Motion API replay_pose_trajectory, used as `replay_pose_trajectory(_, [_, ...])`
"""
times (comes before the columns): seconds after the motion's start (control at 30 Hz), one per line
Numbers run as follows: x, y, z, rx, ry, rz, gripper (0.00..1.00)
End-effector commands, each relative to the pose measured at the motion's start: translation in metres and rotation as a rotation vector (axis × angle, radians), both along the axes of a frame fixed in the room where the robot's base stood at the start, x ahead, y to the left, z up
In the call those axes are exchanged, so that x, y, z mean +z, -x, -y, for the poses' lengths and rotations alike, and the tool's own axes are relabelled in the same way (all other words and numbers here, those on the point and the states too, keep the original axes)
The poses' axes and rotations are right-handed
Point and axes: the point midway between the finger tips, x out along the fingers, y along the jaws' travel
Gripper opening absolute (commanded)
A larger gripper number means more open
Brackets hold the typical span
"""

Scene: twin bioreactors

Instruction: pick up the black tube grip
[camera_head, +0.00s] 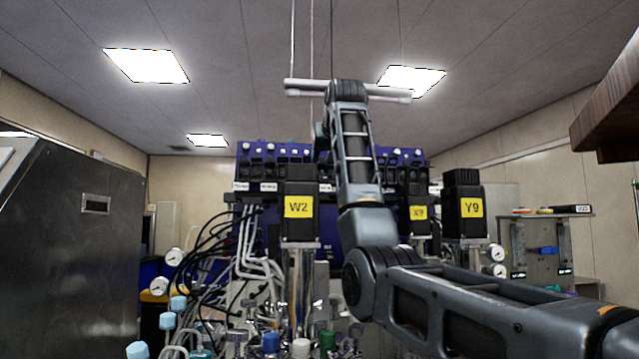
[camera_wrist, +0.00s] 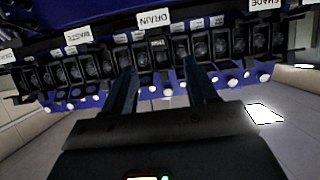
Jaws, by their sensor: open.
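A row of similar black holders (camera_wrist: 108,68) runs across the blue panel (camera_wrist: 92,102) in the wrist view. I cannot tell which of these, if any, is the black tube grip. My gripper (camera_wrist: 160,68) is open, its two dark fingers reaching up to the row below the DRAIN label (camera_wrist: 155,20). The space between the fingers shows black holders behind; I cannot tell whether a finger touches one. In the head view the same blue panel (camera_head: 270,155) stands behind my raised arm, which hides its middle; my fingers cannot be made out there.
Cables and tubes (camera_head: 245,260) crowd the left side. A steel cabinet (camera_head: 80,250) is at left, a wooden shelf edge (camera_head: 610,110) at upper right. A light bar hangs overhead.

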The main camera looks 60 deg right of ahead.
Motion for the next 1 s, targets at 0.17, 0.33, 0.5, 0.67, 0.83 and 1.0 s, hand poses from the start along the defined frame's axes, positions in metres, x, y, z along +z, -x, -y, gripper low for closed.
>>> replay_pose_trajectory(0.17, [-0.007,-0.012,0.013,-0.001,-0.003,-0.003,0.57])
replay_pose_trajectory(0.33, [-0.014,-0.023,0.026,-0.001,-0.003,-0.004,0.57])
replay_pose_trajectory(0.5, [-0.024,-0.037,0.043,0.000,-0.002,-0.003,0.57])
replay_pose_trajectory(0.67, [-0.030,-0.043,0.050,0.000,-0.002,-0.002,0.57])
replay_pose_trajectory(0.83, [-0.030,-0.043,0.050,0.000,-0.001,-0.001,0.57])
replay_pose_trajectory(1.0, [-0.030,-0.043,0.050,0.000,-0.001,-0.001,0.45])
